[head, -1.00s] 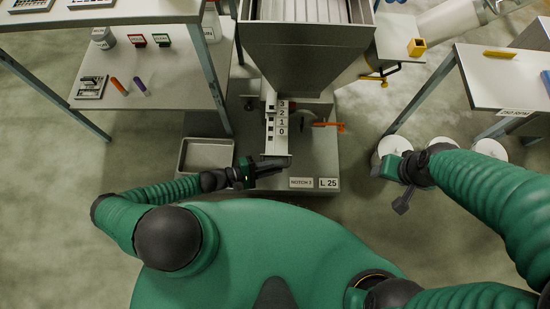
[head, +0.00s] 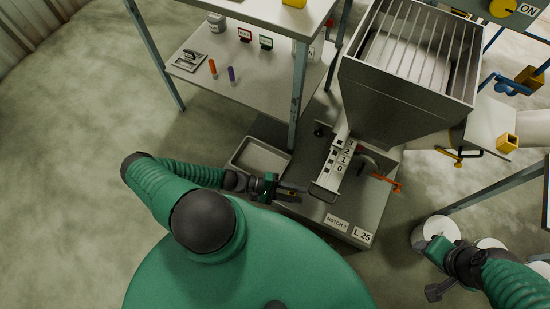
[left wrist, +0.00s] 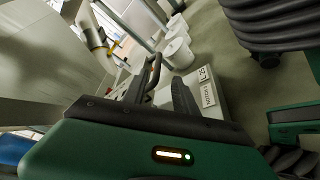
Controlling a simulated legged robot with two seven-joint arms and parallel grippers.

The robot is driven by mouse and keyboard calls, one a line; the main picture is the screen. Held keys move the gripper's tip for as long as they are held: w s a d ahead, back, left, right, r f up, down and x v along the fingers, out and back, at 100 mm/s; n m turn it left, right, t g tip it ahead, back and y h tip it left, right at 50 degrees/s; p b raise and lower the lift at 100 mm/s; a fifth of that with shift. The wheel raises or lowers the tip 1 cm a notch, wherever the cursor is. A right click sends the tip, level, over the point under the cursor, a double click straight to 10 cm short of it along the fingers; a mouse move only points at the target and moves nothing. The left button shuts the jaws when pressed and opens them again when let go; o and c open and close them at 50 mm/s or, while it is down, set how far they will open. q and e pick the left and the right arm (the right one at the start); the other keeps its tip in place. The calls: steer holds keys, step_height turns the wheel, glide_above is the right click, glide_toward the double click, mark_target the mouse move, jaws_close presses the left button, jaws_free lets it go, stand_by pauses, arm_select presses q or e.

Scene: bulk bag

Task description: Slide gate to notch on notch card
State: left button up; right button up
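The slide gate (head: 331,178) is a pale bar under the grey hopper (head: 390,100). It sticks out toward me beside a scale marked 3, 2, 1, 0 and ends in a dark handle (head: 322,192). The notch card (head: 337,222) lies on the base plate in front and appears to read NOTCH 3. My left gripper (head: 297,191) is just left of the handle, with its fingers pointing at it. In the left wrist view its fingers (left wrist: 160,92) are apart, and a dark loop shows beyond them. My right gripper (head: 437,290) is low at the right; its fingers are unclear.
A card reading L 25 (head: 363,235) lies beside the notch card. An orange lever (head: 385,182) is right of the gate. A grey tray (head: 260,157) lies on the floor left of the base. A shelf table (head: 250,80) stands behind the tray. White buckets (head: 430,232) stand at right.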

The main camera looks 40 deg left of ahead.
arm_select(q)
steer(key=v, duration=0.8)
steer(key=shift+a+p, duration=0.2)
steer(key=shift+p, duration=0.1)
steer(key=shift+s, duration=0.1)
